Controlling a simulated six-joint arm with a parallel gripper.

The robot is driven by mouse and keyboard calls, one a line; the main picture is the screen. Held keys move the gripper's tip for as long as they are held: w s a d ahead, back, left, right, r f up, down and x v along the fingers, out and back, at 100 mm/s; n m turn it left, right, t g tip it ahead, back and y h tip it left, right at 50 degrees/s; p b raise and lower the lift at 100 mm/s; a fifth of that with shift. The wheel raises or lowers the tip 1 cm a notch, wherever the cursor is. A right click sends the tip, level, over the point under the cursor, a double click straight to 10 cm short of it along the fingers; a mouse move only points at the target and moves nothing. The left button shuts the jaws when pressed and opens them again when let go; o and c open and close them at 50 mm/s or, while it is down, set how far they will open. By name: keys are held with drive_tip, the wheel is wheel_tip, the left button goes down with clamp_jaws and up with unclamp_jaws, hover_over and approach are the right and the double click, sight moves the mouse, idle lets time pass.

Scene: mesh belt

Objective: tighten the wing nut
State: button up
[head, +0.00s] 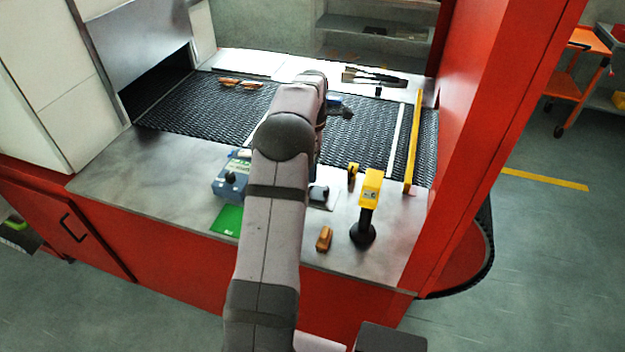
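I cannot make out a wing nut for certain at this size. A yellow bar (413,143) runs across the right end of the belt. My arm reaches up the middle of the head view over the mesh belt (190,106). My gripper (343,112) is mostly hidden behind the arm's end; a dark part shows at its right, beside a bit of blue. Its fingers cannot be made out.
On the near metal ledge (130,165) are a blue-grey device (230,182), a green card (227,220), a brown block (324,238) and a yellow-headed tool (370,188) upright on a black base. Brushes (375,76) lie on the far ledge. A red post (490,130) bounds the right.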

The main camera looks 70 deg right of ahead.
drive_tip(key=shift+f+p, duration=0.95)
drive_tip(key=shift+f, duration=1.85)
drive_tip(key=shift+c, duration=0.6)
clamp_jaws()
